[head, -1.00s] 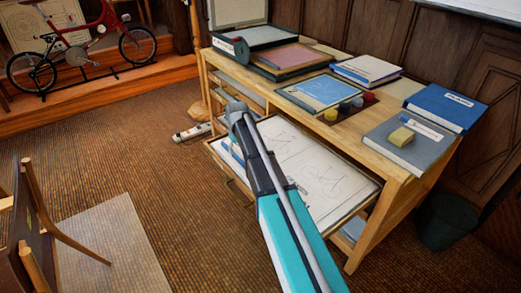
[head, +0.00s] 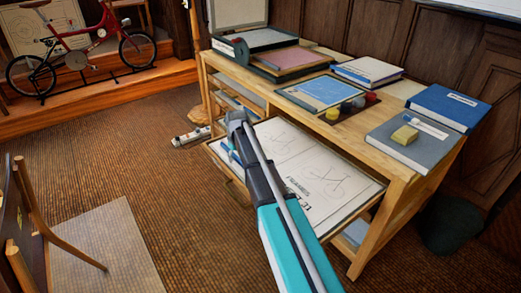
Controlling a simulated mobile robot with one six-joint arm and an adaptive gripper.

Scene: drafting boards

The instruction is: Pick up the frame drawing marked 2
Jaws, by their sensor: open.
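An open drawer (head: 362,204) juts from the wooden cabinet and holds pale drawing sheets. One sheet (head: 328,185) carries a bicycle line drawing with lettering that looks like "FRAMES". Another sheet (head: 285,140) with fainter lines lies farther back. I cannot make out a 2 on any of them. My arm reaches from the bottom of the head view up across the drawer's left part and covers some of the paper.
The cabinet top holds a blue panel (head: 322,91), small round pots, a grey book (head: 411,140) with a yellow block (head: 405,135), and a blue book (head: 447,107). A dark bin (head: 450,222) stands at right. A chair (head: 45,225) is at left.

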